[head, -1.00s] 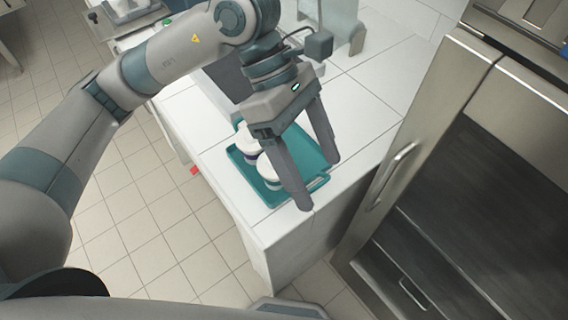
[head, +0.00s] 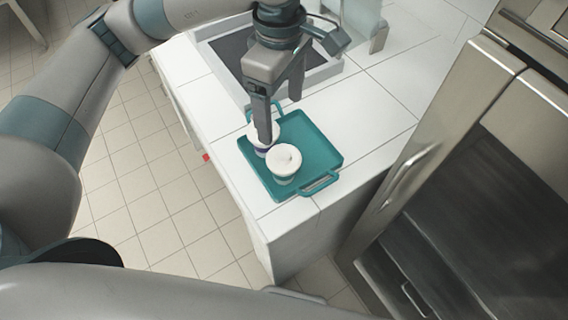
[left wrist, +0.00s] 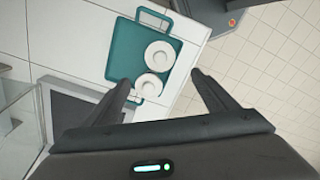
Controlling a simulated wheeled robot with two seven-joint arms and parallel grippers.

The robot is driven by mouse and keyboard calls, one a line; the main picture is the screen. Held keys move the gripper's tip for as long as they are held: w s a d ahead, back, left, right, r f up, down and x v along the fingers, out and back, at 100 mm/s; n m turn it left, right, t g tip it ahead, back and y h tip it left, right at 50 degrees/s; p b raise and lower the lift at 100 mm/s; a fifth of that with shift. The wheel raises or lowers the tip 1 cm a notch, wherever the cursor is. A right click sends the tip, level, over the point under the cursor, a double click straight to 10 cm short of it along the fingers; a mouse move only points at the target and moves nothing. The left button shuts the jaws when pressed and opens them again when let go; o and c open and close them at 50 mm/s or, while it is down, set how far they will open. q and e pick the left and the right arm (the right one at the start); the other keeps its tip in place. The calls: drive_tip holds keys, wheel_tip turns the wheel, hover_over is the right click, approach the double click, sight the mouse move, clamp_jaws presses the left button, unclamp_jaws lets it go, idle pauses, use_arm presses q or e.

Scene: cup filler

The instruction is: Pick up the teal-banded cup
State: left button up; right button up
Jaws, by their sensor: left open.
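A teal tray (head: 315,150) on the white counter holds two cups with white tops. The front cup (head: 284,161) seems to have a pale teal band, mostly hidden under its rim. The rear cup (head: 257,142) shows a purple band and is partly covered by a finger of my left gripper (head: 280,122). In the left wrist view, the front cup (left wrist: 159,54) and rear cup (left wrist: 151,86) stand close together, seen from above, bands hidden. My left gripper (left wrist: 160,79) is open and empty above the tray's rear side, the rear cup lying between its fingers in that view. My right gripper is not in view.
A sink (head: 235,48) is set in the counter behind the tray. A glass panel (head: 358,18) stands at the back. A tall steel cabinet (head: 470,190) with a door handle is at the right. Bare counter (head: 375,110) lies right of the tray.

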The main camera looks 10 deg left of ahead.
sight(284, 155)
use_arm(q)
wheel_tip(284, 155, down, 10)
drive_tip(key=p, duration=0.3)
drive_tip(key=shift+f, duration=0.7)
drive_tip(key=shift+p, duration=0.3)
drive_tip(key=shift+s+d+f+p, duration=0.15)
drive_tip(key=shift+f+p, duration=0.55)
drive_tip(key=shift+p, duration=0.1)
wheel_tip(284, 155, down, 3)
drive_tip(key=shift+d+r+p, duration=0.1)
drive_tip(key=shift+p, duration=0.65)
drive_tip(key=shift+f, duration=0.5)
drive_tip(key=c, duration=1.2)
